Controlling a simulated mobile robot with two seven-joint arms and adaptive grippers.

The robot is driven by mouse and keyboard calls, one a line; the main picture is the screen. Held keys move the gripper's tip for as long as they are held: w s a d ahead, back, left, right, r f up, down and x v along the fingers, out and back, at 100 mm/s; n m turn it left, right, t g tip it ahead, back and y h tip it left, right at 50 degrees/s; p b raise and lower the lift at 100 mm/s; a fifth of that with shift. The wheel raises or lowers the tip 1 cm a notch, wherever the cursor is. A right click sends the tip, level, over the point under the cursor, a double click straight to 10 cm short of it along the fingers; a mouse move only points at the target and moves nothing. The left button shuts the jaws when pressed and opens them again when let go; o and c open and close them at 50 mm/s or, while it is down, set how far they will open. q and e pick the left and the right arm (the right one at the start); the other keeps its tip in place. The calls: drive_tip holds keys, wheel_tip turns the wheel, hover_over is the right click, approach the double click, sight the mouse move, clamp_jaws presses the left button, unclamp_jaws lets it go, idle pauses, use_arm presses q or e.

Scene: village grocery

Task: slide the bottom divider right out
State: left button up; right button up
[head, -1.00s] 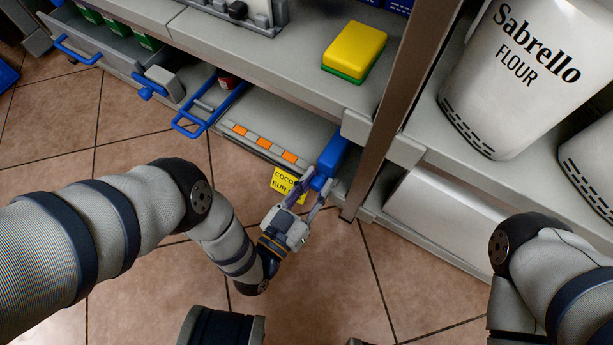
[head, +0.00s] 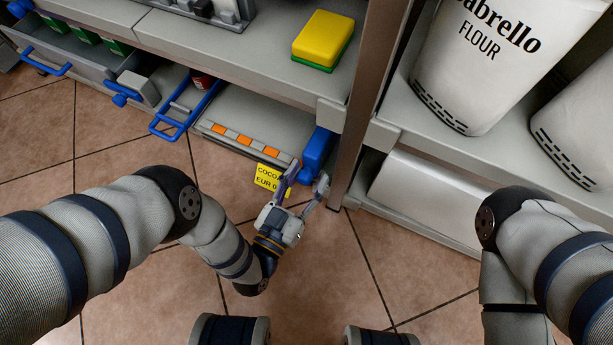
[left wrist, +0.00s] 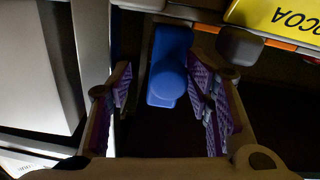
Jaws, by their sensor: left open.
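A blue end piece with a rounded knob (head: 318,148), which looks like the bottom divider's front, stands at the right end of the low shelf by the upright post. My left gripper (head: 306,181) is open just in front of it. In the left wrist view the blue piece (left wrist: 169,75) appears between the two spread fingers with purple pads, and the fingers look clear of its sides. I cannot tell how deep it lies between them. The rest of the divider, behind the blue front, is hidden. My right gripper is out of view; only its arm shows at lower right.
A yellow cocoa price label (head: 268,178) hangs just left of the gripper. A blue-handled frame (head: 175,125) sticks out further left. A brown post (head: 362,100) stands close on the right. A yellow and green sponge (head: 323,40) lies on the shelf above. The tiled floor is clear.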

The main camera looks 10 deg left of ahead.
use_arm(q)
drive_tip(key=v, duration=1.2)
